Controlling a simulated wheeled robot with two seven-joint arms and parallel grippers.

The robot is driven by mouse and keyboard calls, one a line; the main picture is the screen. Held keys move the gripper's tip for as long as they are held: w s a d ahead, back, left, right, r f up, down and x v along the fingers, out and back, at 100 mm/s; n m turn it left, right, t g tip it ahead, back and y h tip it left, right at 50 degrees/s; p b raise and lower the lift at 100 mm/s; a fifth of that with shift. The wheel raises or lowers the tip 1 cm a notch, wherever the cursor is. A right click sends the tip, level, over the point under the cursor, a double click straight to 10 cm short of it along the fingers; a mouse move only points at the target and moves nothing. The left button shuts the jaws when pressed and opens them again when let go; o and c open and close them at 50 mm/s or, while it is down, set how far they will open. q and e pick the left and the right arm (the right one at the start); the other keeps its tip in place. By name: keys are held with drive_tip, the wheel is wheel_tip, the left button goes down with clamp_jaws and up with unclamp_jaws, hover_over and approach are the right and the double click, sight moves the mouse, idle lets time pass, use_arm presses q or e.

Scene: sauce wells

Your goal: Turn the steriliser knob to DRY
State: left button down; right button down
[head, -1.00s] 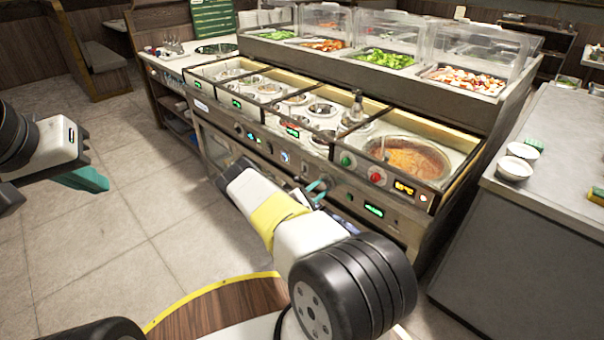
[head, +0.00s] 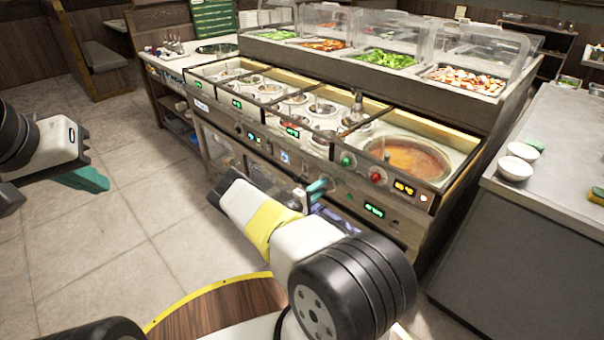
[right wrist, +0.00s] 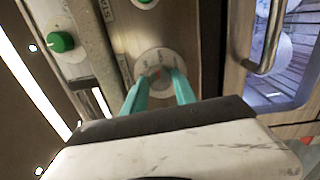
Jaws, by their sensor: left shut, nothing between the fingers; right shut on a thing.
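The steriliser knob (right wrist: 156,72) is a grey round knob with a red mark, on a pale round dial plate in the right wrist view. The dial's markings are too small to read, so I cannot tell which one the red mark points at. My right gripper (right wrist: 158,88) has its teal fingers on both sides of the knob and is shut on it. In the head view the right gripper (head: 319,187) is at the counter's front panel, and the knob is not clear there. My left gripper (head: 92,180) is shut and empty, over the floor at the left.
The counter (head: 262,122) holds several sauce wells. A grey side counter (head: 545,180) stands at the right. The left floor is clear.

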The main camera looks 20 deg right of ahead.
idle(0.3)
drive_tip(key=c, duration=1)
unclamp_jaws()
drive_tip(key=v, duration=0.7)
drive_tip(key=shift+a, duration=0.4)
drive_tip(key=shift+s, duration=0.15)
